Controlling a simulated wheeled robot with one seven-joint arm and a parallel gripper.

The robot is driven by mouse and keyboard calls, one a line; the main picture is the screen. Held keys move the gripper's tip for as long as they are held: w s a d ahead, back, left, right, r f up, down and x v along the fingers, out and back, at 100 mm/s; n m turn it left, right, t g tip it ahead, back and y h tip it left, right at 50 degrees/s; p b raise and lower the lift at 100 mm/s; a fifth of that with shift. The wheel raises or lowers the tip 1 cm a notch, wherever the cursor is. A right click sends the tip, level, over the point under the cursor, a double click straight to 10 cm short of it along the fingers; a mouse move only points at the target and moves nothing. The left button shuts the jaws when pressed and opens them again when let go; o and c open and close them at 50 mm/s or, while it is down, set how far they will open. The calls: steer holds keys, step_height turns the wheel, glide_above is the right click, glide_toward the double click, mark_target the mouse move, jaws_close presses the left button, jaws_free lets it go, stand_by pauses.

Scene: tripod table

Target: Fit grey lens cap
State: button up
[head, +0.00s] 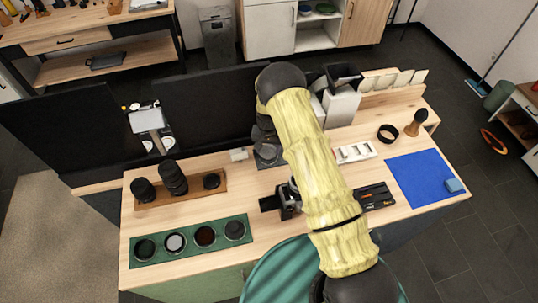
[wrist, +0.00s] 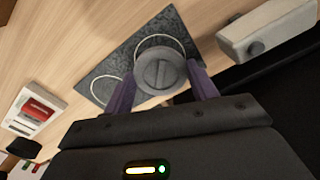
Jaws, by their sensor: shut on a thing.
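The grey lens cap (wrist: 157,74) is a round disc with a raised bar across its middle. In the wrist view it sits between the purple fingers of my gripper (wrist: 161,76), which is shut on it. It is over a dark grey mat (wrist: 184,32) with pale ring outlines, partly overlapping one ring. I cannot tell whether it touches the mat. In the head view my gripper (head: 267,141) is over the same mat (head: 268,160), and the cap is not distinguishable there. A black camera (head: 288,203) stands nearer, partly behind my arm.
A wooden rack (head: 193,190) holds black lenses, and a green tray (head: 191,240) holds several round filters. A pale block with a knob (wrist: 262,32) lies beside the mat. Black panels (head: 208,110) stand along the back. A white slotted tray (head: 355,152) and blue mat (head: 420,180) lie right.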

mark_target(268, 151)
steer(key=shift+r+p, duration=0.8)
steer(key=shift+r, duration=1.1)
